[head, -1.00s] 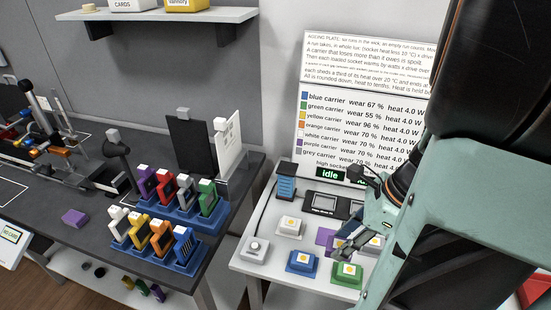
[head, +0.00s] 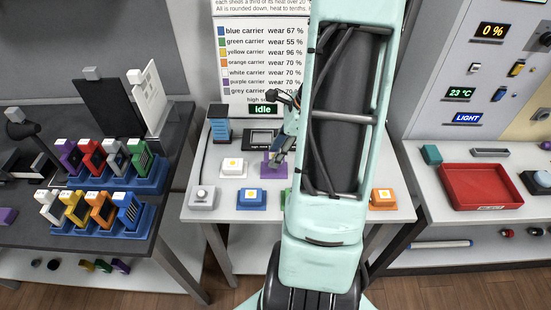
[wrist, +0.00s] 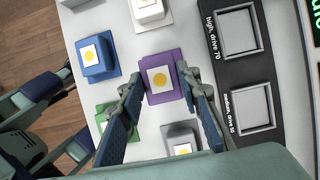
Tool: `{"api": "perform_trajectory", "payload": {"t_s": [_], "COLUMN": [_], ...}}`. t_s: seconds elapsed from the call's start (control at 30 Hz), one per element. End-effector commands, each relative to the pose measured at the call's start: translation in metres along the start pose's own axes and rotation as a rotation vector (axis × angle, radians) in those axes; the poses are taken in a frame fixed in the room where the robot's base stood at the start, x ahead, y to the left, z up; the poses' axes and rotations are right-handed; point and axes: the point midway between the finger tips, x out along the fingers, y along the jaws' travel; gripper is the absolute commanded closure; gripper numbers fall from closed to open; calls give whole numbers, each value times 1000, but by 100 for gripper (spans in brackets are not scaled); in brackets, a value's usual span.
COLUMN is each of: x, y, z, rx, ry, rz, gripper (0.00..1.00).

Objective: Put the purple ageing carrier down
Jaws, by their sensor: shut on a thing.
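The purple carrier (wrist: 160,78), with a white top square and yellow dot, sits between my fingertips in the wrist view. My gripper (wrist: 162,90) is shut on it, one finger on each side. A purple pad (wrist: 174,93) shows around it; I cannot tell whether the carrier touches the pad. In the head view my gripper (head: 280,158) points down over the purple pad (head: 270,171) on the white middle table. My arm hides part of that table, and the carrier is hard to make out there.
A white carrier (head: 232,166), a blue carrier (head: 251,198) and an orange carrier (head: 383,198) stand on the same table. A grey carrier (wrist: 182,142), a green carrier (wrist: 108,112) and a socket unit (wrist: 238,75) are close by. A red tray (head: 481,187) is at right.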

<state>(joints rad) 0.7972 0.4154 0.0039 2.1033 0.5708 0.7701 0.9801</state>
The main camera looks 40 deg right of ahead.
Motion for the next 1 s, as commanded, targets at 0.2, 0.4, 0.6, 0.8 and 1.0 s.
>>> {"api": "perform_trajectory", "payload": {"t_s": [0.2, 0.4, 0.6, 0.8, 1.0], "x": [25, 33, 35, 36, 36], "y": [-3, -4, -4, -4, -4], "z": [-10, -13, -14, -14, -14], "rx": [4, -1, -1, -1, 0], "ry": [-2, 0, 0, 0, 0], "rz": [3, -1, 0, 0, 0], "gripper": [98, 98, 98, 56, 51]}}
